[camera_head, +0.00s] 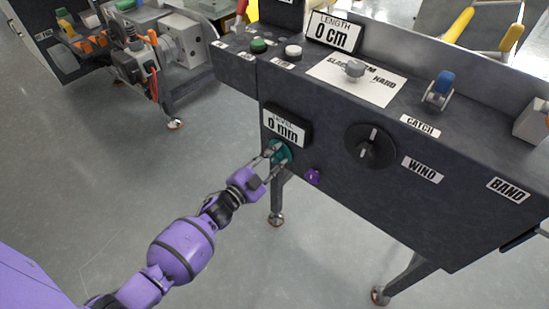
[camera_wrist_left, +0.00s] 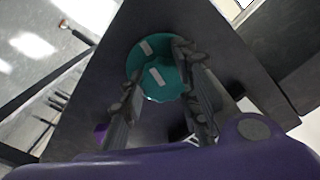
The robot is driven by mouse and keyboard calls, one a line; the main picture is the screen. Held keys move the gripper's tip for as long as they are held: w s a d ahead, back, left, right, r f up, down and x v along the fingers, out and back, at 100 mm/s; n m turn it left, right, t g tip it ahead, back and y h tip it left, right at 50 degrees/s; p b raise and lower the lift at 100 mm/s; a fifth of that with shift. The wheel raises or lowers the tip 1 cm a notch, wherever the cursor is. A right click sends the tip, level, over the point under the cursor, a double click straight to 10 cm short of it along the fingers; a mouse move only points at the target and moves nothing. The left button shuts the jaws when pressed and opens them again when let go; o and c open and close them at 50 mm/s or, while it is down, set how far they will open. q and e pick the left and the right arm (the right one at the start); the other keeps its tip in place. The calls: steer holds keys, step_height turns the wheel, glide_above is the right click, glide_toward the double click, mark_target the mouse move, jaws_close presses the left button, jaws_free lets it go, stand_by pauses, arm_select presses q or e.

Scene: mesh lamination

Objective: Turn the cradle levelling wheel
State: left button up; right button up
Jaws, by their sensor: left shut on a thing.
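The levelling wheel is a small teal wheel (camera_head: 281,153) on the front of the dark machine cabinet, below a display reading 0 mm (camera_head: 285,127). In the left wrist view the teal wheel (camera_wrist_left: 156,66) shows as a round disc with two pale marks on its face. My left gripper (camera_head: 270,163) reaches it from the lower left, and its fingers are shut on the wheel's rim. In the left wrist view the fingers of the left gripper (camera_wrist_left: 158,92) lie at either side of the wheel's lower part. My right gripper is not in view.
A purple knob (camera_head: 313,177) sits close to the right of the wheel. A black dial (camera_head: 370,147) marked WIND is farther right. The cabinet top holds a grey knob (camera_head: 355,69), a blue-topped catch (camera_head: 442,86) and buttons. The floor (camera_head: 120,200) at left is clear.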

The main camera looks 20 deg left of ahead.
arm_select(q)
steer(key=shift+s+d+f, duration=0.1)
steer(key=shift+d, duration=0.25)
steer(key=o, duration=1.1)
steer(key=shift+s+a, duration=0.15)
steer(key=shift+a, duration=0.05)
steer(key=v, duration=1.1)
steer(key=shift+s, duration=0.3)
steer(key=shift+o, duration=0.2)
